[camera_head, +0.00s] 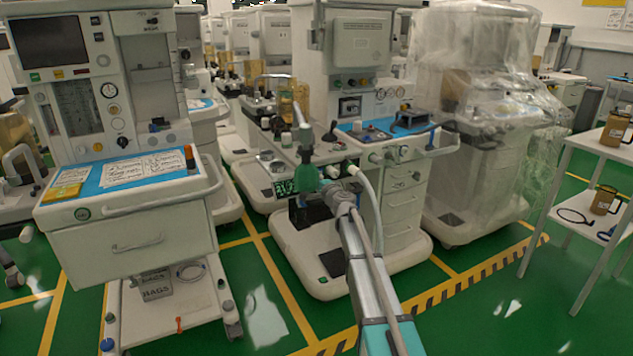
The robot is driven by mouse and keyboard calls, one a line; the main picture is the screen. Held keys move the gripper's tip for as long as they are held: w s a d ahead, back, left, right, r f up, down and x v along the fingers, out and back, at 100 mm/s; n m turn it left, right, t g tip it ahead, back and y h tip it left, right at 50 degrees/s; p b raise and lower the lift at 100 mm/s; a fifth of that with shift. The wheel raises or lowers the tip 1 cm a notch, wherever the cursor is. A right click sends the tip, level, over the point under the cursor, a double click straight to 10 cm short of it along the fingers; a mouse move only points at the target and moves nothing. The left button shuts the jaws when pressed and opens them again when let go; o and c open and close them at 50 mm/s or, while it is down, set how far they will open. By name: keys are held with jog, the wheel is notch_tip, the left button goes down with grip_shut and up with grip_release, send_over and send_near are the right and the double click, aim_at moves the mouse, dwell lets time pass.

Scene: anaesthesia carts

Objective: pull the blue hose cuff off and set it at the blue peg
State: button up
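My arm reaches up from the bottom of the head view to the front of the middle cart. My gripper (309,190) is at its far end, small and dark, beside a green fitting (306,172). I cannot tell whether its fingers are open or shut, or whether they touch the fitting. A pale hose (374,205) curves down the cart's front, just right of the gripper. I cannot make out a blue hose cuff or a blue peg for certain; the cart's hose ports are small and partly hidden by the gripper and arm.
The middle cart has a blue worktop (372,131) bearing a dark blue device (411,121). A cart with a drawer (130,243) stands left, and a plastic-wrapped machine (485,130) right. A white shelf table (566,188) is at far right.

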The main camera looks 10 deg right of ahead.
grip_shut()
jog(key=shift+s, duration=0.1)
jog(key=shift+s+d, duration=0.2)
jog(key=shift+s, duration=0.3)
jog(key=shift+v, duration=1.25)
jog(key=shift+s+d, duration=0.1)
jog(key=shift+s, duration=0.2)
jog(key=shift+s+d, duration=0.15)
jog(key=shift+s, duration=0.2)
jog(key=shift+s+d, duration=0.1)
jog(key=shift+s, duration=0.2)
jog(key=shift+s, duration=0.1)
